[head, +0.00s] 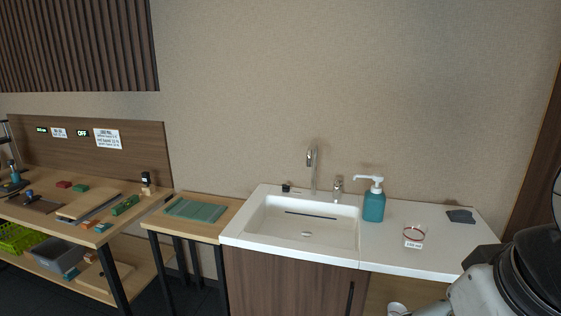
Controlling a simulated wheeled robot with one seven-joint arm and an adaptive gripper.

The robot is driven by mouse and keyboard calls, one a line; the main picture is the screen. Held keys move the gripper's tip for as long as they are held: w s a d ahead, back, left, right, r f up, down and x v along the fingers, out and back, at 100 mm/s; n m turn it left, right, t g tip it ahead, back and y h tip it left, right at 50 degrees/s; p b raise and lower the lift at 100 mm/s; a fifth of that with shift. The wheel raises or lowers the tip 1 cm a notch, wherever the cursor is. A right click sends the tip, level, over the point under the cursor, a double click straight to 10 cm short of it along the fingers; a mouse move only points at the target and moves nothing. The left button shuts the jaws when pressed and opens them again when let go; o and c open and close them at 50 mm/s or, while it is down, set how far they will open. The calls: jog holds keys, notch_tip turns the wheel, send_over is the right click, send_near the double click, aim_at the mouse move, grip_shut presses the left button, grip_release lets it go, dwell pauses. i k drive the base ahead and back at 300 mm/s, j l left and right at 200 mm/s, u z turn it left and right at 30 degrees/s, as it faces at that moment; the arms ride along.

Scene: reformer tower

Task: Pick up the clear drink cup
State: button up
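A small clear cup (414,234) with a reddish rim and a white label on its front appears to stand upright on the white counter, right of the sink. It is small in the head view, and its clear walls are hard to make out. Part of my arm shows at the lower right edge, to the right of the cup and nearer the camera. My gripper's fingers are not in view.
A teal soap bottle (374,203) with a white pump stands left of the cup. A dark grey cloth-like item (460,216) lies to its right. The sink (262,222) and faucet (312,165) are further left. A workbench (95,238) holds several tools and blocks.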

aim_at(413, 237)
jog(key=i+j+z, duration=0.2)
jog(key=i+j, duration=0.15)
jog(key=i+j+z, duration=0.4)
jog(key=i+j, duration=0.15)
jog(key=j, duration=0.3)
